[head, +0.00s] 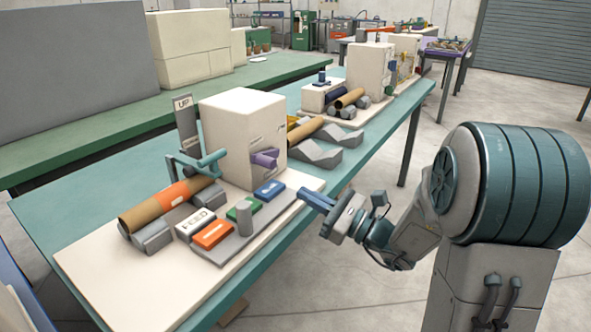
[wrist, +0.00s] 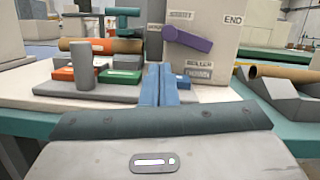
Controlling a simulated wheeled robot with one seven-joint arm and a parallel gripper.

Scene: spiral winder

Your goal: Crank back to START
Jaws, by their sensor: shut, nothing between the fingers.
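The cream winder box (head: 240,130) stands on a pale base plate. A purple crank (head: 265,158) is on its front face. The crank also shows in the wrist view (wrist: 188,40), slanting down to the right. A label reading END (wrist: 233,20) is to the right of and above the crank; a label directly above it is too blurred to read surely. My gripper (head: 305,194) is shut and empty, in front of the box near the plate's right edge. In the wrist view its blue fingers (wrist: 160,72) are together, below and left of the crank, apart from it.
Orange (head: 212,234), green (head: 240,209) and blue (head: 269,190) blocks and a grey post (head: 244,218) stand in front of the box. More tubes and machines stand farther along the teal table (head: 345,170).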

